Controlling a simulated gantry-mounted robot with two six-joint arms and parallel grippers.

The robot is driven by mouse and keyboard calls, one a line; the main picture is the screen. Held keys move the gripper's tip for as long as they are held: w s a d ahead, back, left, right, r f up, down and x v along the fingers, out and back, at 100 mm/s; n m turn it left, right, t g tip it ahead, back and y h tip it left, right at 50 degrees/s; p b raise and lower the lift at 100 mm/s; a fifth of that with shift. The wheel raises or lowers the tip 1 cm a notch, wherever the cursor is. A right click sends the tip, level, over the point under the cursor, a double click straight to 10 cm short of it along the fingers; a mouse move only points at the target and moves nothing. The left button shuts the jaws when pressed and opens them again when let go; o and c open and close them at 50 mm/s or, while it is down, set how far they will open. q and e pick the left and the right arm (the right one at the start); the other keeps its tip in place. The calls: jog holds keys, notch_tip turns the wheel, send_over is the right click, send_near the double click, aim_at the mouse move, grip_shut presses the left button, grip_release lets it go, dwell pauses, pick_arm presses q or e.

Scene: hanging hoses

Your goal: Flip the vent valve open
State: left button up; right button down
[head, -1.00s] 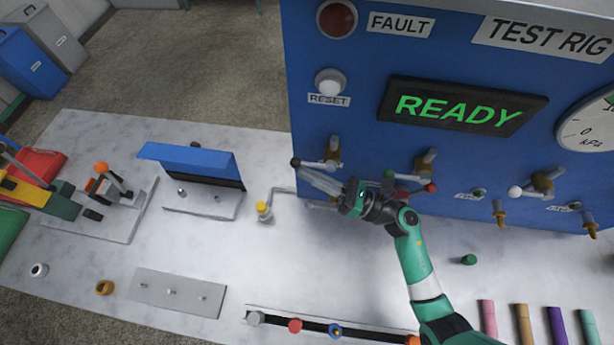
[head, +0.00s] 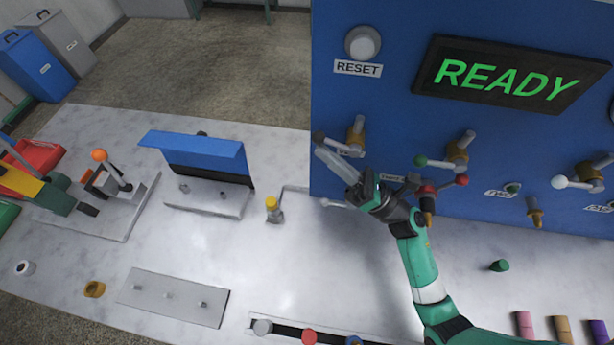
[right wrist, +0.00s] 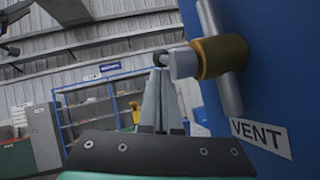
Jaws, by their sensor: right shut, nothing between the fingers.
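The vent valve's brass body (head: 356,132) is on the blue panel's lower left, and it shows large in the right wrist view (right wrist: 220,57) above the VENT label (right wrist: 262,136). A silver lever runs left across it in the head view, ending in a black knob (head: 318,137). My right gripper (head: 323,157) is shut and empty, its fingertips just below the knob. In the right wrist view the fingertips (right wrist: 160,74) are right under the dark knob (right wrist: 160,56); I cannot tell whether they touch. My left gripper is not in view.
The blue panel (head: 470,40) with a READY display (head: 507,75) rises behind the bench. Levers with green (head: 421,161) and white (head: 559,182) knobs stand right of the vent valve. A blue-covered fixture (head: 195,150) stands left.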

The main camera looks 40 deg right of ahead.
pick_arm(q)
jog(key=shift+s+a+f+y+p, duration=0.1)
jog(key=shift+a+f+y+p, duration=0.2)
jog(key=shift+p, duration=0.55)
pick_arm(e)
jog(key=shift+s+d+r, duration=0.1)
jog(key=shift+r, duration=0.75)
jog(key=shift+s+d+r, duration=0.1)
jog(key=shift+r, duration=0.7)
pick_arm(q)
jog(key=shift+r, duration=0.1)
pick_arm(e)
jog(key=shift+r+t, duration=0.1)
jog(key=shift+t, duration=0.2)
pick_arm(q)
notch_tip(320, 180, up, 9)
jog(key=p, duration=0.9)
pick_arm(e)
jog(key=s+a+r, duration=0.7)
jog(key=s+r, duration=0.5)
jog(key=r, duration=0.1)
jog(key=shift+a, duration=0.25)
